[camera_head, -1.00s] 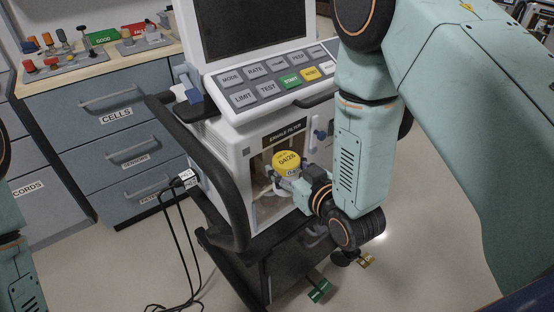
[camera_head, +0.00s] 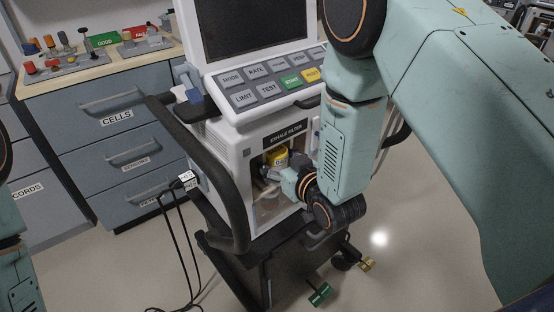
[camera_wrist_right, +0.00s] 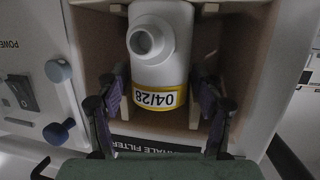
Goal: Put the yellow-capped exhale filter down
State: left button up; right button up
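The yellow-capped exhale filter (camera_head: 279,157) stands inside the open bay labelled EXHALE FILTER (camera_head: 250,176) on the ventilator's front. In the right wrist view the filter (camera_wrist_right: 158,60) shows a white body, a round port and a yellow band marked 04/28. My right gripper (camera_head: 283,174) reaches into the bay at the filter. In the wrist view its two fingers (camera_wrist_right: 160,90) stand on either side of the filter, with narrow gaps between them and it. The filter's far end is cut off there. My left gripper is out of view; only part of that arm shows.
The ventilator's keypad (camera_head: 270,84) and screen are above the bay. A black handle rail (camera_head: 215,165) runs along its left side. A drawer cabinet (camera_head: 110,130) with parts on top stands at left. Cables hang beside the cart.

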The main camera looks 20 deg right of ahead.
aim_at(281, 164)
jog(key=shift+o, duration=0.6)
jog(key=shift+s+r, duration=0.1)
jog(key=shift+s, duration=0.05)
jog(key=shift+w+f, duration=0.2)
jog(key=shift+w, duration=0.15)
jog(key=p+v, duration=0.1)
jog(key=v, duration=1.1)
jog(key=shift+s+p, duration=0.2)
jog(key=shift+p, duration=0.1)
jog(key=shift+w, duration=0.1)
jog(key=b+x, duration=0.1)
jog(key=x, duration=1.1)
jog(key=shift+b, duration=0.35)
jog(key=shift+p+v, duration=0.4)
jog(key=shift+v, duration=0.8)
jog(key=shift+s+d+r, duration=0.15)
jog(key=shift+s, duration=0.35)
